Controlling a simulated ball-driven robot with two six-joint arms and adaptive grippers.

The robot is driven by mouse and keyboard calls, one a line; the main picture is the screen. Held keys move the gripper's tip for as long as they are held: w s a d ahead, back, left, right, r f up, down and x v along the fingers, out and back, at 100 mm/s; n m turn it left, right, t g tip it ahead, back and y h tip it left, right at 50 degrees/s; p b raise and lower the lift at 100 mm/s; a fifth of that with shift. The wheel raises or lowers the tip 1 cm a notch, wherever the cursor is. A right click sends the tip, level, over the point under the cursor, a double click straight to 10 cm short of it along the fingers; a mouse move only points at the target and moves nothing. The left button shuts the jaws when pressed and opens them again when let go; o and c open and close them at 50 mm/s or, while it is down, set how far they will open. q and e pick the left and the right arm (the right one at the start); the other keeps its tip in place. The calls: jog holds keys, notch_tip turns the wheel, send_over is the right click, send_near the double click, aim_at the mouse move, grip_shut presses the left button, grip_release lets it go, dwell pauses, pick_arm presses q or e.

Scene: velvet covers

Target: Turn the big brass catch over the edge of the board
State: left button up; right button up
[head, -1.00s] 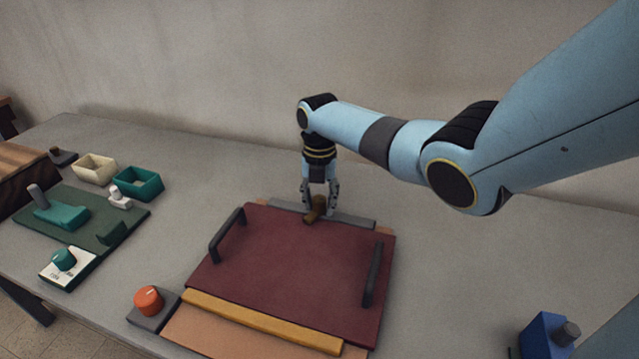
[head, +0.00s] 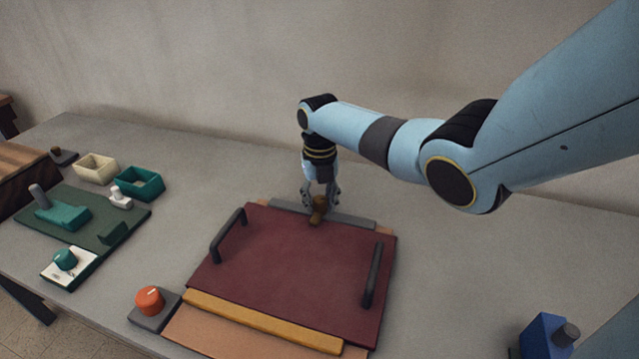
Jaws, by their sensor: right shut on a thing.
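The big brass catch (head: 318,211) sits at the far edge of the dark red board (head: 290,265), on a grey strip (head: 352,221) behind it. Its near end reaches to the board's edge; whether it lies over that edge is too small to tell. My right gripper (head: 319,203) points down from above and is shut on the catch. Its fingers hide part of the catch. The board has two dark handles, one on the left (head: 228,236) and one on the right (head: 372,275). My left gripper is not in view.
A yellow bar (head: 262,321) lies along the board's near edge. An orange knob (head: 150,300) stands at its near left corner. A green board (head: 95,215) with teal parts and two small trays (head: 97,168) (head: 139,184) are at left. A blue block (head: 543,334) is at near right.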

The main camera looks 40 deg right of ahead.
aim_at(320, 199)
jog(key=shift+s+f, duration=0.1)
jog(key=o, duration=1.1)
jog(key=shift+r, duration=0.5)
notch_tip(320, 199, up, 11)
jog(key=shift+r, duration=0.1)
jog(key=shift+a, duration=0.1)
